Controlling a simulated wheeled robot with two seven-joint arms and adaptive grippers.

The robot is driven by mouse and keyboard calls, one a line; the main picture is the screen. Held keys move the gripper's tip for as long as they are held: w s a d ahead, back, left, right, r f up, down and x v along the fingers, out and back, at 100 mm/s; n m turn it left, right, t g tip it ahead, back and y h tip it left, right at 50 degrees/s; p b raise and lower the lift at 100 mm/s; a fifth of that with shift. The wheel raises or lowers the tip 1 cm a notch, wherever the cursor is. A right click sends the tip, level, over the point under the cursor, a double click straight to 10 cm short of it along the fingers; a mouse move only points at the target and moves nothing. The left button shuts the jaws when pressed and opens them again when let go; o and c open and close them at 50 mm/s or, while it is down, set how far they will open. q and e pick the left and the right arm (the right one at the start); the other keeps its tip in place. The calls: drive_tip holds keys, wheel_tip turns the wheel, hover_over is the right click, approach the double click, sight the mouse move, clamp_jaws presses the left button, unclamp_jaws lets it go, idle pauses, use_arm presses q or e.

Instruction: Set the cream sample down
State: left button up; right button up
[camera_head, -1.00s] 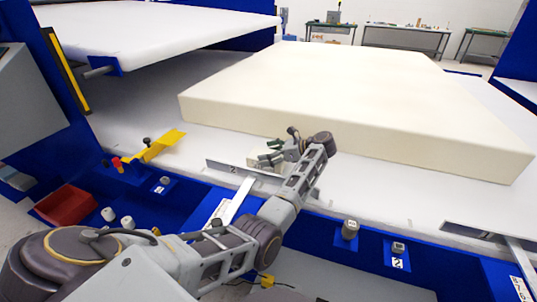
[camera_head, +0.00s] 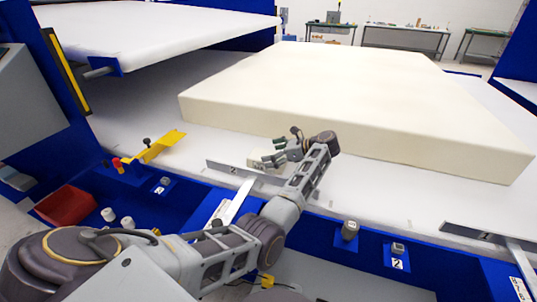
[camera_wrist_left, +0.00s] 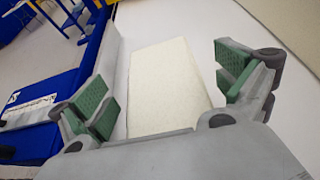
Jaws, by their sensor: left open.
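The cream sample (camera_wrist_left: 168,85) is a flat, pale rectangular block. In the left wrist view it lies on the white table surface between my finger pads, with a gap on both sides. My left gripper (camera_wrist_left: 164,88) is open around it, its green pads apart from the sample. In the head view my left gripper (camera_head: 274,158) is low over the front of the white table, just in front of the big foam block. The sample is mostly hidden by the fingers there. My right gripper is not in view.
The large cream foam block (camera_head: 350,90) lies behind the gripper on the white table (camera_head: 400,200). A metal plate marked 2 (camera_head: 228,169) is at the table's front edge. A yellow bracket (camera_head: 160,146) and a red bin (camera_head: 66,205) are at left.

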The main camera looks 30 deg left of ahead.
use_arm(q)
drive_tip(key=v, duration=1.1)
drive_tip(key=shift+b, duration=0.35)
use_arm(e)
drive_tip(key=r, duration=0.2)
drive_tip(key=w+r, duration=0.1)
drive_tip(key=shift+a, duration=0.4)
use_arm(q)
drive_tip(key=shift+a, duration=0.1)
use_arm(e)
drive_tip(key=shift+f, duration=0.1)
